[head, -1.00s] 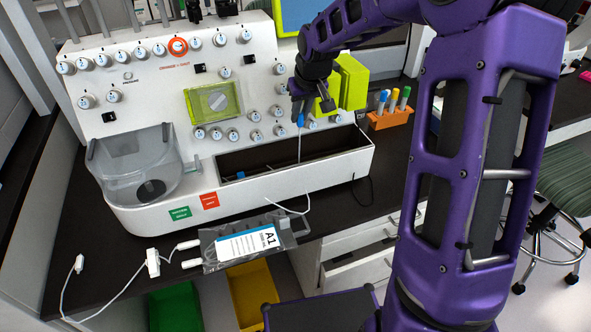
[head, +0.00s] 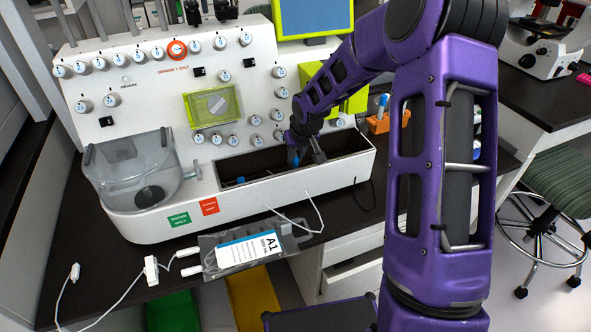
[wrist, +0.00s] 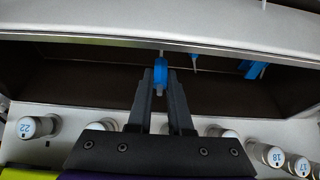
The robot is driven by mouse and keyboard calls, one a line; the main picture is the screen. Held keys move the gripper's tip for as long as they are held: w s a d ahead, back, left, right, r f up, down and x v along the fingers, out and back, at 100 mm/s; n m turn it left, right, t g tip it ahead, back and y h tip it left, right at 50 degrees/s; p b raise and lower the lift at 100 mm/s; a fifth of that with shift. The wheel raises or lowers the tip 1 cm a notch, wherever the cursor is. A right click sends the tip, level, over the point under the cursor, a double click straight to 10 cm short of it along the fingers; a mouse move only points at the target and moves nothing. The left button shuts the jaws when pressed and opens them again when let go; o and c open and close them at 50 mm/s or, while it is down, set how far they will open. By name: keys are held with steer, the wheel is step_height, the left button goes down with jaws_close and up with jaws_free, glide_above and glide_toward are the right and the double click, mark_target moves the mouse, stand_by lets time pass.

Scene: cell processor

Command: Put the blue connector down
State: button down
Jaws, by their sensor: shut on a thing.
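My gripper (head: 305,158) is low over the long dark trough (head: 345,160) at the front of the white machine. In the wrist view my gripper (wrist: 161,84) is shut on the blue connector (wrist: 160,68), which sits between the fingertips above the dark trough floor. In the head view the blue connector (head: 292,157) shows only in part beside the fingers. I cannot tell whether it touches the trough floor. Another blue connector (head: 240,180) lies in the left part of the trough, and blue pieces (wrist: 252,69) show at the right in the wrist view.
A clear bag labelled A1 (head: 280,236) with white tubing lies at the counter's front edge. The white machine (head: 150,95) has several numbered knobs above the trough. A clear bin (head: 135,180) stands left of it. An orange holder (head: 378,124) with markers stands right.

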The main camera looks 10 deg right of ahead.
mark_target(297, 164)
steer(key=shift+f+b, duration=0.3)
steer(key=shift+f, duration=1.85)
steer(key=shift+f, duration=0.2)
steer(key=c, duration=0.8)
jaws_free()
steer(key=shift+c, duration=0.2)
steer(key=shift+r, duration=0.1)
steer(key=shift+r, duration=0.3)
steer(key=p+v, duration=0.2)
steer(key=v, duration=0.9)
steer(key=shift+s+r, duration=0.2)
steer(key=shift+r, duration=0.05)
